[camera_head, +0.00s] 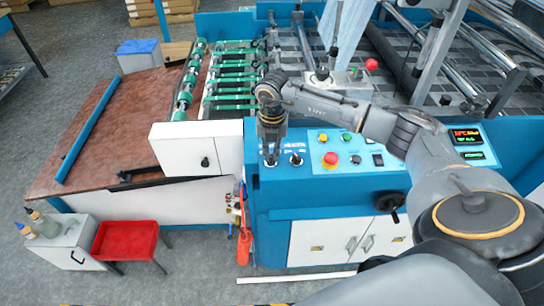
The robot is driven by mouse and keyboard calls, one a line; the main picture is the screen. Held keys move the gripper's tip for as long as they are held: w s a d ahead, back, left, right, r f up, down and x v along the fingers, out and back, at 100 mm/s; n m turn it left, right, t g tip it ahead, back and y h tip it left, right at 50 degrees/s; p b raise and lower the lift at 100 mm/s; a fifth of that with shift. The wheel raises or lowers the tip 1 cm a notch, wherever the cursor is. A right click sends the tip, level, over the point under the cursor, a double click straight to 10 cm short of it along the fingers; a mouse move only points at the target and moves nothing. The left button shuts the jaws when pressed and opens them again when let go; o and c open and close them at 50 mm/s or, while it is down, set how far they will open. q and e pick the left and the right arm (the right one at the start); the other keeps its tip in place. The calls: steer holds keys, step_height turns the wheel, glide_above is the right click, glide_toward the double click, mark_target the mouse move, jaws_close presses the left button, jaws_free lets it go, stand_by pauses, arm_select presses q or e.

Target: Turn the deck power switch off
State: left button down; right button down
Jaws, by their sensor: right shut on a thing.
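My right arm reaches in from the right over the blue control panel (325,187) of the laminating machine. My right gripper (270,157) points down at the panel's left end, at a rotary switch there. It is shut on that switch, which the fingers almost wholly hide, so its setting cannot be read. A second black rotary switch (296,159) stands just to the right, untouched. The label above the switches is too small to read. My left gripper is not in view.
A red push button (330,159) on a yellow base and several small buttons sit right of the switches. Lit displays (467,136) are at the far right of the panel. A white box (197,147) stands left of the gripper.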

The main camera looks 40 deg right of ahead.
steer(key=n+b, duration=0.2)
steer(key=n, duration=0.2)
steer(key=shift+a+f+h+b, duration=0.25)
steer(key=shift+f+h+b, duration=0.1)
steer(key=shift+h+b, duration=0.05)
steer(key=shift+s+a+n+g+b, duration=0.1)
steer(key=shift+n+g+b, duration=0.2)
steer(key=shift+n+b, duration=0.8)
steer(key=shift+n+p, duration=0.35)
steer(key=shift+n, duration=0.15)
steer(key=c, duration=1.4)
jaws_free()
steer(key=shift+h, duration=0.3)
steer(key=shift+c, duration=0.2)
steer(key=shift+r, duration=0.1)
